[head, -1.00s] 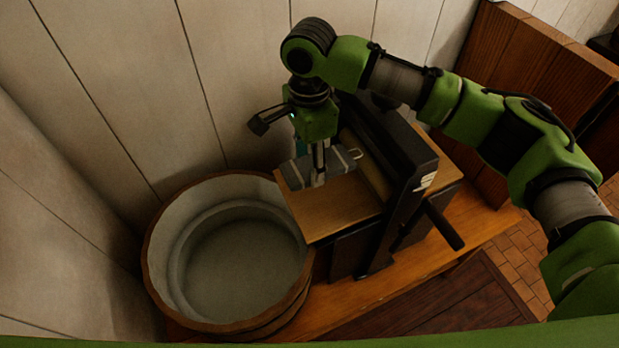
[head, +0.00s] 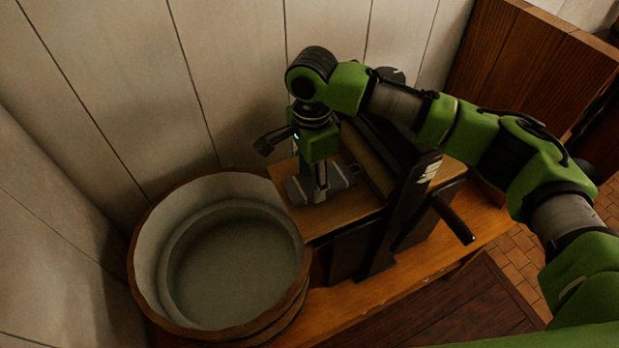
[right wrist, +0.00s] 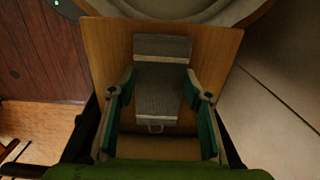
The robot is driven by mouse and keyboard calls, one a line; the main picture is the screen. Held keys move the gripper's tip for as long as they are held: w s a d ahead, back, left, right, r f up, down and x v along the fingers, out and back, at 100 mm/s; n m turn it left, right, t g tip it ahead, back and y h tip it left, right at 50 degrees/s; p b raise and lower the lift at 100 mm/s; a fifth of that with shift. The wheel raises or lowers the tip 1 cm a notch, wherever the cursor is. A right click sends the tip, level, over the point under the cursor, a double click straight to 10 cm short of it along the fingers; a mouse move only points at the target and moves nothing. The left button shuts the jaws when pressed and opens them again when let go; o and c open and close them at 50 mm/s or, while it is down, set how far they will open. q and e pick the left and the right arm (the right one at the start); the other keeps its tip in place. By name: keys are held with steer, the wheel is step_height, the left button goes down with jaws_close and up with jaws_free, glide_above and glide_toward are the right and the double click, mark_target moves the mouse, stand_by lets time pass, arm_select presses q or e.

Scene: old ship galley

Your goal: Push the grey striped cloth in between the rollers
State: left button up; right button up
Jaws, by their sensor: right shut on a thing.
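The grey striped cloth (head: 340,178) lies as a flat folded strip on the wooden board of the wringer (head: 350,210). The cloth also shows in the right wrist view (right wrist: 160,95), with one end toward a pale wooden bar (right wrist: 160,148), perhaps a roller. My right gripper (head: 319,196) points down at the cloth and is shut on it. In the right wrist view its fingers (right wrist: 160,82) stand on both long sides of the cloth. The gap between the rollers is hidden by the dark frame (head: 400,205) and my arm. My left gripper is out of view.
A round wooden tub (head: 230,255) stands at the left, close to the board's edge. A crank handle (head: 453,219) sticks out at the wringer's right. Plank walls (head: 240,80) close off the back and left. A wooden panel (head: 530,65) stands at the back right.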

stand_by(0.3)
steer(key=shift+f+p, duration=0.15)
steer(key=shift+p, duration=0.65)
steer(key=shift+w+d+p, duration=0.25)
steer(key=shift+d+p, duration=0.35)
steer(key=shift+d, duration=0.05)
stand_by(0.4)
steer(key=shift+w+d, duration=0.15)
steer(key=shift+d, duration=0.15)
steer(key=shift+w+d+p, duration=0.1)
steer(key=shift+d+p, duration=0.1)
steer(key=shift+p, duration=0.15)
steer(key=shift+d, duration=0.1)
steer(key=shift+w+d, duration=0.15)
steer(key=shift+d, duration=0.3)
steer(key=o, duration=1.3)
steer(key=shift+a+f, duration=0.1)
steer(key=shift+a, duration=0.05)
